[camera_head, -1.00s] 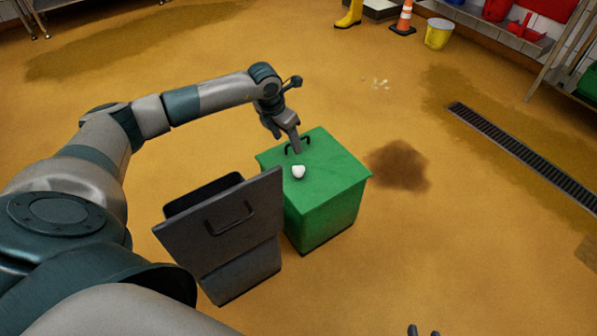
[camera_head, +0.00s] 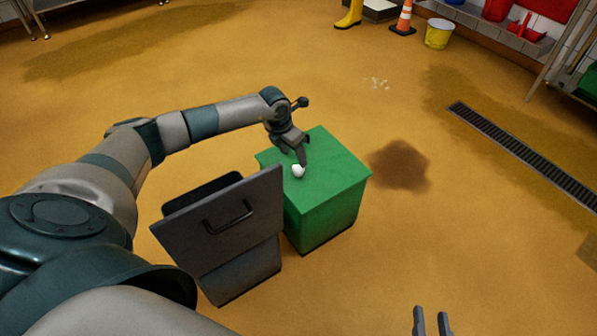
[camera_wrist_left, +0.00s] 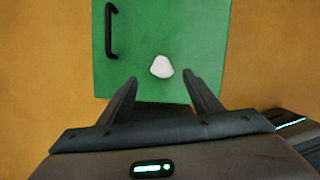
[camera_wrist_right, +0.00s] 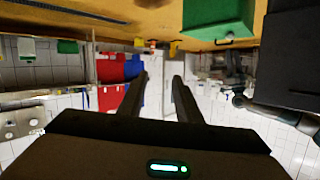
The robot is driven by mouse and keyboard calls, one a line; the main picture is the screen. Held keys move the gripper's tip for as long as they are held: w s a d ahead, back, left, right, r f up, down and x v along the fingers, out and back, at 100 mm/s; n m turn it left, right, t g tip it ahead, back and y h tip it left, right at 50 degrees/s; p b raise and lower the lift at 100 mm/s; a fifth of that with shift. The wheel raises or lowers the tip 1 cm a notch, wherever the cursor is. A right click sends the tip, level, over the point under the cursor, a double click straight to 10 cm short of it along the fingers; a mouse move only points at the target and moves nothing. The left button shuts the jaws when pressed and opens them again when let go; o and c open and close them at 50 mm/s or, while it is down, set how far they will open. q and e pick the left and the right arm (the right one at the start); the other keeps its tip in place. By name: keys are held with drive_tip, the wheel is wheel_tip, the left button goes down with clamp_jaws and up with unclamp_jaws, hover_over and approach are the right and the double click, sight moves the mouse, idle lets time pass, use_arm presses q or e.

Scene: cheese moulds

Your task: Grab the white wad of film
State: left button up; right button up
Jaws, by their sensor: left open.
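The white wad of film (camera_head: 298,172) lies on the lid of the green bin (camera_head: 330,205). In the left wrist view the wad (camera_wrist_left: 161,67) sits just ahead of the fingertips, centred between them. My left gripper (camera_head: 301,160) is over the lid, close above the wad, and partly covers it in the head view. In the left wrist view its fingers (camera_wrist_left: 161,86) are apart with nothing between them. My right gripper (camera_head: 431,312) is low at the bottom edge of the head view, open and empty, far from the bin.
A grey bin (camera_head: 238,235) with its handled lid raised stands left of the green bin, near my left arm. Open floor lies to the right, with a brown stain (camera_head: 400,165) and a drain grate (camera_head: 525,155). A cone (camera_head: 403,20) and yellow bucket (camera_head: 438,34) stand at the back.

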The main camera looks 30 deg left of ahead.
sight(298, 166)
use_arm(q)
drive_tip(key=shift+x, duration=1.65)
use_arm(e)
drive_tip(key=shift+w+a+r+t, duration=0.15)
drive_tip(key=shift+r+t, duration=0.2)
drive_tip(key=shift+r, duration=0.2)
drive_tip(key=shift+w+a+r+t, duration=0.15)
drive_tip(key=shift+r+t, duration=0.2)
drive_tip(key=shift+r, duration=0.2)
drive_tip(key=shift+s, duration=0.1)
use_arm(q)
drive_tip(key=shift+w+f+b, duration=0.15)
drive_tip(key=shift+f+b, duration=0.25)
drive_tip(key=shift+f, duration=0.1)
drive_tip(key=x, duration=0.2)
drive_tip(key=shift+w+d+f+b, duration=0.15)
drive_tip(key=shift+d+f+b, duration=0.05)
drive_tip(key=shift+f+b, duration=0.2)
drive_tip(key=shift+w+f, duration=0.2)
drive_tip(key=shift+f, duration=0.4)
use_arm(e)
drive_tip(key=r+t, duration=0.2)
drive_tip(key=r, duration=0.1)
drive_tip(key=a+r+y, duration=0.1)
drive_tip(key=shift+s+r+t, duration=0.15)
drive_tip(key=shift+r+t, duration=0.2)
drive_tip(key=shift+t, duration=0.05)
use_arm(q)
drive_tip(key=c, duration=1)
